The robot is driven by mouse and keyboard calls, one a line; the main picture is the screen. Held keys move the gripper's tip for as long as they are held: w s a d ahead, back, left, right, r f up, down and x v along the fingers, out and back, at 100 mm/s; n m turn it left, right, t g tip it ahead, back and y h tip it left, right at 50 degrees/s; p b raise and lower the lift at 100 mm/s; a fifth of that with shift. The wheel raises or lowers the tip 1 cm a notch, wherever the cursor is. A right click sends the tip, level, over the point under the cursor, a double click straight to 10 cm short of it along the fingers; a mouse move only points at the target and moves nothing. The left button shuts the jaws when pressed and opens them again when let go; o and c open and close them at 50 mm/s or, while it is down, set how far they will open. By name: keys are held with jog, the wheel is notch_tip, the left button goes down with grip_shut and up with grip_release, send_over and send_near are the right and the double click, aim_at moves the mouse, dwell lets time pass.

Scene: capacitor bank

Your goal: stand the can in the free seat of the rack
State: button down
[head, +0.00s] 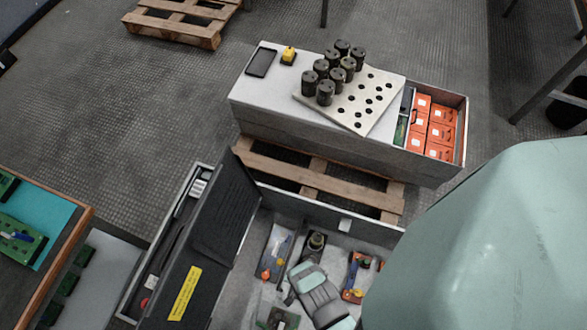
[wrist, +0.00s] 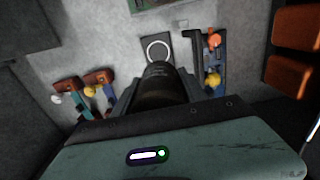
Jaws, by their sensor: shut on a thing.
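The dark can (head: 316,241) is in the open grey box on the floor, near its back wall. My gripper (head: 306,264) reaches into this box from the lower right. In the wrist view it is shut on the can (wrist: 160,86), which is between the fingers. The rack (head: 340,114) is a pale plate with rows of holes on the grey cabinet. Several dark cans stand in its left rows; several holes to the right are empty.
The grey cabinet (head: 262,94) stands on a wooden pallet (head: 314,181), with an open drawer of orange boxes (head: 440,130) at right. A black lid (head: 228,212) rises left of the grey box. Small tools (head: 275,255) and a ringed dark pad (wrist: 157,48) lie inside.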

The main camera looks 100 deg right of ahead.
jog(key=f+b, duration=0.1)
jog(key=f, duration=0.4)
jog(key=f+b, duration=0.2)
jog(key=f, duration=0.3)
jog(key=f+b, duration=0.2)
jog(key=f, duration=0.4)
jog(key=shift+s, duration=0.25)
jog(key=shift+f+b, duration=0.9)
jog(key=shift+f, duration=1)
jog(key=c, duration=0.6)
grip_release()
jog(key=shift+f, duration=0.1)
notch_tip(320, 180, up, 12)
jog(key=p, duration=0.4)
